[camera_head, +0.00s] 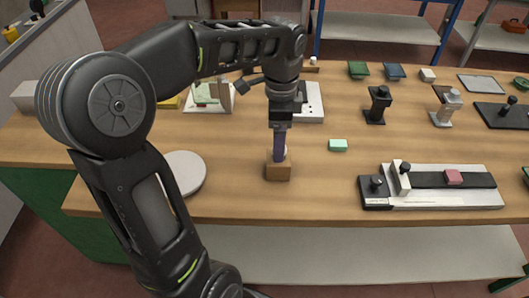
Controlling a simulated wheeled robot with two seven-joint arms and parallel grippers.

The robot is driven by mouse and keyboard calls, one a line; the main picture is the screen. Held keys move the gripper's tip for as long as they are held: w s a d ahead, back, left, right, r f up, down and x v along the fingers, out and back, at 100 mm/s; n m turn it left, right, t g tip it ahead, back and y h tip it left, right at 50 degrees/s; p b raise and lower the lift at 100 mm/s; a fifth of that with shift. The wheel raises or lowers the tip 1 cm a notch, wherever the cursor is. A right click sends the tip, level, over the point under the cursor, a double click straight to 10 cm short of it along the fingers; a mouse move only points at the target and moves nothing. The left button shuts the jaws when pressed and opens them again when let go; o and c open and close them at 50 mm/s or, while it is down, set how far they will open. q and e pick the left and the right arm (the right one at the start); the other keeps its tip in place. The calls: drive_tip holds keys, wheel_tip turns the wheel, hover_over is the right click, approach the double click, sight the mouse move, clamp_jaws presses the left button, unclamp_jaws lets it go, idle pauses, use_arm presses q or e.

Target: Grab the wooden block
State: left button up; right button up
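A small brown wooden block (279,173) sits on the workbench near its front edge, left of the middle. A dark blue-purple upright piece (279,145) stands directly above the block, between it and my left gripper. My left gripper (279,124) points down right over the block, its tip at the top of this piece. I cannot tell whether the fingers are open or closed on the piece, or whether the piece is fixed in the block. A pale round thing shows partly behind the piece. My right gripper is not in view.
A white round disc (184,173) lies left of the block, partly behind my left arm. A mint-green block (338,145) lies to the right. A black-and-white fixture (430,197) with a pink piece stands at the right front. Black and grey clamps stand farther back.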

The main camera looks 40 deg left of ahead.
sight(274, 171)
use_arm(q)
drive_tip(key=shift+d, duration=0.15)
drive_tip(key=shift+f, duration=0.1)
drive_tip(key=shift+f, duration=1.2)
wheel_tip(274, 171, down, 5)
drive_tip(key=shift+f+p, duration=0.15)
drive_tip(key=shift+p, duration=0.6)
drive_tip(key=shift+d, duration=0.1)
drive_tip(key=shift+c, duration=0.3)
drive_tip(key=c, duration=1.5)
